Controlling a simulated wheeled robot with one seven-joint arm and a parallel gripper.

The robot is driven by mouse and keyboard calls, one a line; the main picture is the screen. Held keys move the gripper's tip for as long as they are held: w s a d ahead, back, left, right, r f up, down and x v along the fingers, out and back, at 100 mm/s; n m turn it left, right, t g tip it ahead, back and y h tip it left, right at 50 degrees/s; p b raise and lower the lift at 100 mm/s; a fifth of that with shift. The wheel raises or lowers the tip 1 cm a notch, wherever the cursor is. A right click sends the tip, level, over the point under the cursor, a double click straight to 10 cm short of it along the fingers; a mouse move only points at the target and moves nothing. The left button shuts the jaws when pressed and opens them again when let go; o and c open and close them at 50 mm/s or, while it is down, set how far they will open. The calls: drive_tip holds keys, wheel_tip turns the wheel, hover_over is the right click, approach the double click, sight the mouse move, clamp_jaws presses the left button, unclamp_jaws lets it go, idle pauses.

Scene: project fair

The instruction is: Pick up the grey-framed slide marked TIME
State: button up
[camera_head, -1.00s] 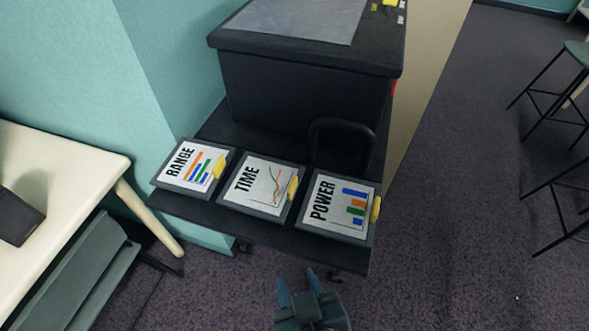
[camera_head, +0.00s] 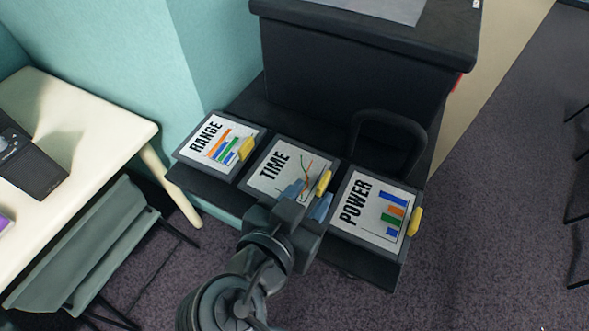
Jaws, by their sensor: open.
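The grey-framed slide marked TIME (camera_head: 276,172) lies in the middle of three slides on a dark shelf. It shows a line graph and has a yellow tab (camera_head: 323,183) at its right edge. My gripper (camera_head: 307,201) is open over the lower right part of this slide, its blue fingertips on either side of the yellow tab's lower end. The gripper hides the slide's lower right corner. I cannot tell whether the fingers touch the slide or tab.
The slide marked RANGE (camera_head: 216,145) lies to the left and the slide marked POWER (camera_head: 373,210) to the right, both close by. A black loop handle (camera_head: 391,128) and a dark box (camera_head: 350,65) stand behind. A cream table (camera_head: 115,130) is at the left.

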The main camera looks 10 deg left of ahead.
sight(321, 185)
drive_tip(key=x, duration=0.4)
drive_tip(key=shift+d+p, duration=0.1)
drive_tip(key=shift+p, duration=0.2)
drive_tip(key=shift+f, duration=0.1)
clamp_jaws()
